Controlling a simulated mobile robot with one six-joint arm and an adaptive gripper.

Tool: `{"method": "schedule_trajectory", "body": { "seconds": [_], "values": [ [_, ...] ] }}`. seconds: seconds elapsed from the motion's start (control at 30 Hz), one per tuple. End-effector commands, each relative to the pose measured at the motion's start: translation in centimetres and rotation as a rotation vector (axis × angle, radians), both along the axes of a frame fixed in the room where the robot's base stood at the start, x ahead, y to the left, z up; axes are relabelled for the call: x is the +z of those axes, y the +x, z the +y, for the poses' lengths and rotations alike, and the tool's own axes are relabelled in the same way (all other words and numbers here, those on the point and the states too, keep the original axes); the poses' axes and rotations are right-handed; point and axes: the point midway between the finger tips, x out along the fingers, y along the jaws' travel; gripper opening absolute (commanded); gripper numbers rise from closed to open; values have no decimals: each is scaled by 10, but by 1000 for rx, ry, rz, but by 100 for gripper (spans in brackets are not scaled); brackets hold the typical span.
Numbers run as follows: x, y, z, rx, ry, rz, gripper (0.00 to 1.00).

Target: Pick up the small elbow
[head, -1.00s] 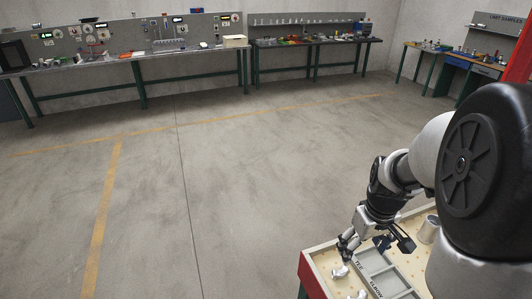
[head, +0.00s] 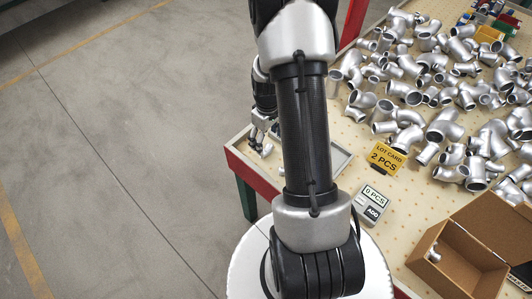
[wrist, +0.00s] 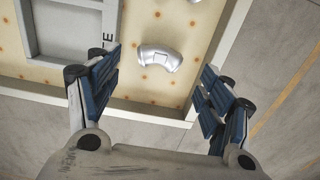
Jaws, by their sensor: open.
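A small silver elbow (wrist: 158,58) lies on the cream pegboard table top near the table's corner. It shows in the wrist view between and beyond the fingertips, nearer the left one, with clear board around it. My gripper (wrist: 163,75) is open and empty, with its blue-padded fingers spread wide, and is not touching the elbow. In the head view my gripper (head: 262,136) is at the table's left corner, partly hidden by my arm. A small silver piece (head: 267,150) shows just below it there.
A grey divided tray (wrist: 62,30) is left of the elbow in the wrist view. Many silver pipe fittings (head: 445,128) crowd the table's right side. A yellow lot card (head: 385,158), a counter (head: 370,205) and an open cardboard box (head: 465,250) stand nearer. Floor beyond the edge is clear.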

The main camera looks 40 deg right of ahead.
Motion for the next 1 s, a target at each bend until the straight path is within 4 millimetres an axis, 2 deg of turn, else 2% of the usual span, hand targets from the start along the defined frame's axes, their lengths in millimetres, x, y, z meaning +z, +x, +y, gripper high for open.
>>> {"method": "schedule_trajectory", "body": {
  "seconds": [0.03,0.27,0.6,0.87,1.0],
  "values": [
    [-8,0,0,0,1,1,73],
    [-19,1,0,0,-1,-1,73],
    [-65,4,1,0,1,1,73],
    [-65,5,1,0,-1,-1,73],
    [-65,5,1,0,-1,-1,63]
  ]
}}
